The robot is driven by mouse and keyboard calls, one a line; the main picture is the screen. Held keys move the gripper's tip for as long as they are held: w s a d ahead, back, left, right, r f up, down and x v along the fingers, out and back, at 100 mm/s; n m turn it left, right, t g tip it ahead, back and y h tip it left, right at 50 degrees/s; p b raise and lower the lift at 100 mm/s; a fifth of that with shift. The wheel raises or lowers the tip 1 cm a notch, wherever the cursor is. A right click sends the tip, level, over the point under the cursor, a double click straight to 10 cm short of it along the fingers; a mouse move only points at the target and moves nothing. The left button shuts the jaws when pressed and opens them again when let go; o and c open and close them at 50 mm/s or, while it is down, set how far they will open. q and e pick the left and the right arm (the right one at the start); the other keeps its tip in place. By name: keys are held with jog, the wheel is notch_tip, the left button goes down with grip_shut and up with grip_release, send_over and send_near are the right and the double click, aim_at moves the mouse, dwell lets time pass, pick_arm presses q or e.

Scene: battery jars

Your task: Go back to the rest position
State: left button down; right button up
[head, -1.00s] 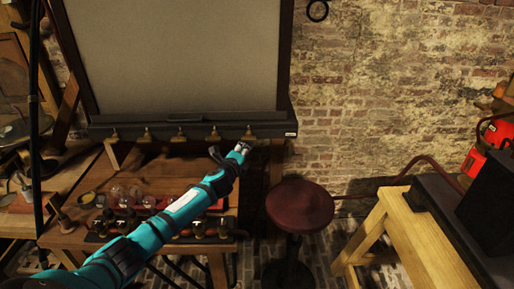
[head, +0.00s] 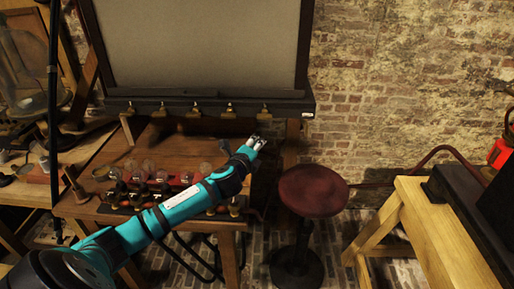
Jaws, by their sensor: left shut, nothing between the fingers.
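My left gripper (head: 257,143) is at the end of my teal arm, which reaches in from the lower left of the head view. Its fingers are shut and empty. It hovers beyond the right end of the wooden table (head: 95,208), below the ledge of the framed grey board. It looks apart from the ledge, the table and the stool. My right gripper does not show.
Several glass jars (head: 148,167) stand in a row on the table, partly behind my arm. A framed grey board (head: 200,45) with a hooked ledge (head: 210,107) stands behind. A round red stool (head: 313,190) and a wooden trestle (head: 425,225) are at right.

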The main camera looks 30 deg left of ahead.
pick_arm(q)
jog(key=s+d+f+n+g+h, duration=0.1)
jog(key=s+d+f+n+g, duration=0.2)
jog(key=s+d+f+n, duration=0.35)
jog(key=s+d+f+n+g, duration=0.3)
jog(key=s+d+f, duration=0.35)
jog(key=s, duration=0.35)
jog(key=s+d+f+n+g+h, duration=0.2)
jog(key=s+d+n+g, duration=0.15)
jog(key=s, duration=0.75)
jog(key=s+d+f+n+g+h, duration=0.1)
jog(key=s+d+f+n+g, duration=0.25)
jog(key=s, duration=0.75)
notch_tip(320, 180, down, 24)
jog(key=s+g, duration=0.1)
jog(key=s+a+f+g, duration=0.1)
jog(key=s+a+f, duration=0.1)
jog(key=s+f, duration=1.5)
jog(key=shift+f+n+b, duration=0.2)
jog(key=shift+n+b, duration=0.15)
jog(key=shift+b, duration=0.1)
